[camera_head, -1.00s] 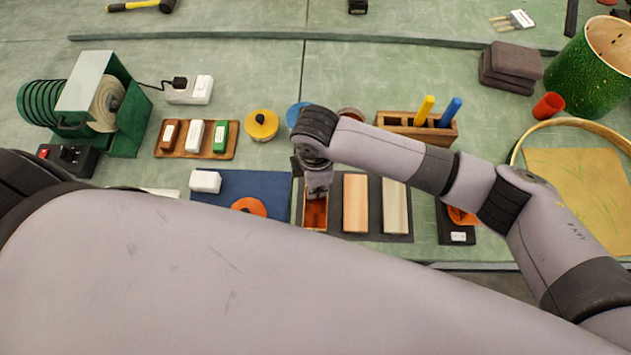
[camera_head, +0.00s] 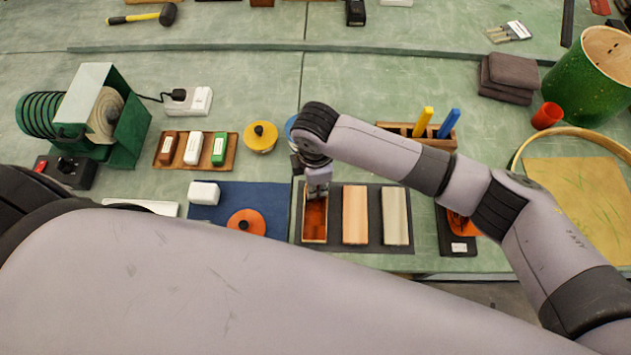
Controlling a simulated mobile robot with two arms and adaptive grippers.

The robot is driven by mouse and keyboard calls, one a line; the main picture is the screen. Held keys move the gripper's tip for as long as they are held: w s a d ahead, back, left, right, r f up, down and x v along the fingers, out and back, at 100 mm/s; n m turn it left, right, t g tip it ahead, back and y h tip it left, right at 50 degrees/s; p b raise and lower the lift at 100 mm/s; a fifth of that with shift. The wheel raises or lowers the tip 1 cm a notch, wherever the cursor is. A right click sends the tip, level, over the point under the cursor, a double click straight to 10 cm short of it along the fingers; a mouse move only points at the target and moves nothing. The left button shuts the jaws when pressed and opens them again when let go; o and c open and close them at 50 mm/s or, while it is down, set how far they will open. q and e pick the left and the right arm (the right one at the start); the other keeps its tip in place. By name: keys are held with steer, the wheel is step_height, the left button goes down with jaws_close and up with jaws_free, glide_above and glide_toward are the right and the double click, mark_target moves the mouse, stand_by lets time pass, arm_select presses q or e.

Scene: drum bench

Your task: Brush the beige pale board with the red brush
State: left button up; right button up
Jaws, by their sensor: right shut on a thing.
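My right gripper (camera_head: 317,193) points down at the back end of a narrow open tray (camera_head: 303,225) with an orange-red inside. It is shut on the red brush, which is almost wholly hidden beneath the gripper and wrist. Whether the bristles touch the tray's bottom cannot be told. The beige pale board (camera_head: 396,216) lies flat to the right of the tray, beyond a more orange tan board (camera_head: 355,215). Both boards and the tray sit on a dark mat (camera_head: 376,248). My left gripper is out of view.
A wooden holder (camera_head: 440,143) with a yellow and a blue handle stands behind the boards, partly behind my right arm. A blue mat (camera_head: 270,195) with a white block (camera_head: 204,193) and an orange disc (camera_head: 247,222) lies left. My own arm covers the foreground.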

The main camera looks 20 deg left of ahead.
steer(key=shift+w+a+b, duration=0.2)
steer(key=shift+w+b, duration=0.05)
steer(key=shift+w, duration=0.5)
steer(key=shift+w+a+b, duration=0.2)
steer(key=shift+w+b, duration=0.05)
steer(key=shift+w, duration=0.45)
steer(key=shift+r, duration=0.1)
step_height(320, 180, up, 6)
steer(key=p, duration=0.3)
steer(key=shift+p, duration=0.4)
